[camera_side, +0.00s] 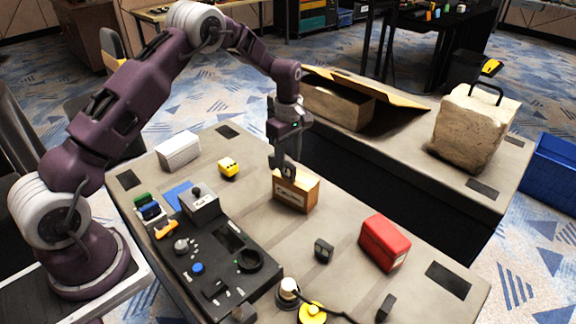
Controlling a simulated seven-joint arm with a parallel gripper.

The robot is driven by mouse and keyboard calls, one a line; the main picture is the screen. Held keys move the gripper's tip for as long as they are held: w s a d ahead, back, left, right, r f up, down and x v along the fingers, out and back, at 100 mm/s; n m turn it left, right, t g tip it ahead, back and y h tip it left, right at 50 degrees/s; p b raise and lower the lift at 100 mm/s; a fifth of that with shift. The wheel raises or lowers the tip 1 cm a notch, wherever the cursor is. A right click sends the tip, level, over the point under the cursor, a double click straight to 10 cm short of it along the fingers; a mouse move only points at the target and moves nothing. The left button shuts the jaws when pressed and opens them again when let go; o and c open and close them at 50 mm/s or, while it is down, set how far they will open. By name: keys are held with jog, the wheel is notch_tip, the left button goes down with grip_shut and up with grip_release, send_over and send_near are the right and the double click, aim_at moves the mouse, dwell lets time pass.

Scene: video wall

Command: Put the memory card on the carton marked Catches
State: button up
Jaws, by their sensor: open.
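My gripper (284,170) points down at the top of a small orange-brown carton (296,194). Its fingers are open and overlap the carton's top edge in the picture; I cannot tell if they touch it. The carton has a pale label on its front, too small to read, so I cannot confirm which carton is marked Catches. Other boxes are a white carton (178,151) at the back left and a red carton (385,243) at the right. I cannot surely pick out the memory card; a small dark piece (323,250) lies in front of the brown carton.
A black control panel (228,236) with knobs and a grey box (200,203) fills the near left. A small yellow object (228,168) sits behind. A cable runs at the front by a yellow disc (312,313).

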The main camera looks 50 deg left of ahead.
notch_tip(320, 180, up, 9)
notch_tip(320, 180, up, 12)
jog(key=f+m+t, duration=0.1)
jog(key=m+t, duration=0.1)
jog(key=m, duration=0.2)
send_over(288, 164)
jog(key=s+d, duration=0.4)
jog(key=s, duration=0.3)
jog(key=s+d+r+m+t, duration=0.1)
jog(key=s+d+r+m, duration=0.2)
jog(key=s+r+m, duration=0.6)
jog(key=s+d+f+m+t, duration=0.1)
jog(key=s+f+m, duration=0.1)
jog(key=s, duration=0.7)
jog(key=s+d+f+m+t, duration=0.1)
jog(key=s+f+m, duration=0.1)
jog(key=s, duration=0.8)
jog(key=shift+s+d+m+t, duration=0.2)
jog(key=shift+d+m+t, duration=0.15)
jog(key=shift+m, duration=0.15)
jog(key=o, duration=0.6)
